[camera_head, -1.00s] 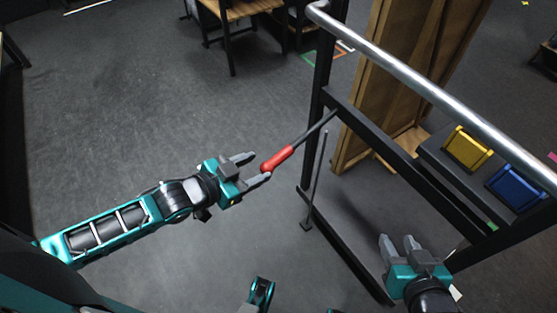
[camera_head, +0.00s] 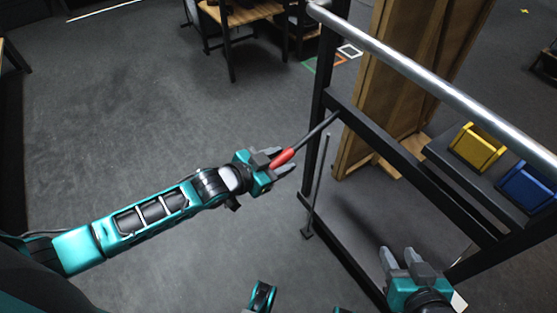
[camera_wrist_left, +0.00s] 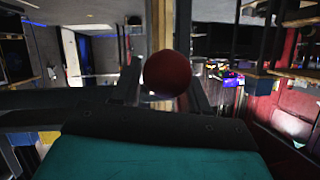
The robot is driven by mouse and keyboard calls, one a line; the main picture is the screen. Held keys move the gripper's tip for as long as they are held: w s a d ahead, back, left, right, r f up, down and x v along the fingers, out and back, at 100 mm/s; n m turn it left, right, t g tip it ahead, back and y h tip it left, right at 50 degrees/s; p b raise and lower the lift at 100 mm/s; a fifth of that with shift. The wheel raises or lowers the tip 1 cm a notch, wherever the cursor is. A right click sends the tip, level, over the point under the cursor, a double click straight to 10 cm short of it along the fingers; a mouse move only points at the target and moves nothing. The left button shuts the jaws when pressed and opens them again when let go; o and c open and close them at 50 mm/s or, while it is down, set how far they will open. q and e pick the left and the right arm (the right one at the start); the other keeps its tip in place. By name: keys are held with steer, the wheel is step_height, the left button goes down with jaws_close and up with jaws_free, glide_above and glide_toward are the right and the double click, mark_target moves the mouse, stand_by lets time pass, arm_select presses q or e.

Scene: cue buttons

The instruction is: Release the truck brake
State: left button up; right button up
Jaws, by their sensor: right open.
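The brake lever is a dark rod with a red handle (camera_head: 283,157), sticking out from the left post of the truck frame (camera_head: 317,121). My left gripper (camera_head: 280,158) is at the handle, with its fingers open on either side of it. In the left wrist view the rounded red end of the handle (camera_wrist_left: 168,74) stands between the fingers. I cannot tell whether either finger touches it. My right gripper (camera_head: 403,260) is open and empty, in front of the truck's lower right side.
A silver rail (camera_head: 430,82) runs along the truck's top. A yellow bin (camera_head: 477,147) and a blue bin (camera_head: 527,187) sit on its dark shelf. A thin upright rod (camera_head: 319,185) stands below the lever. A wooden table (camera_head: 240,14) is behind. The floor at left is clear.

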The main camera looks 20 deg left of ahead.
arm_select(q)
jaws_close()
arm_select(e)
steer(key=shift+r, duration=0.1)
stand_by(0.3)
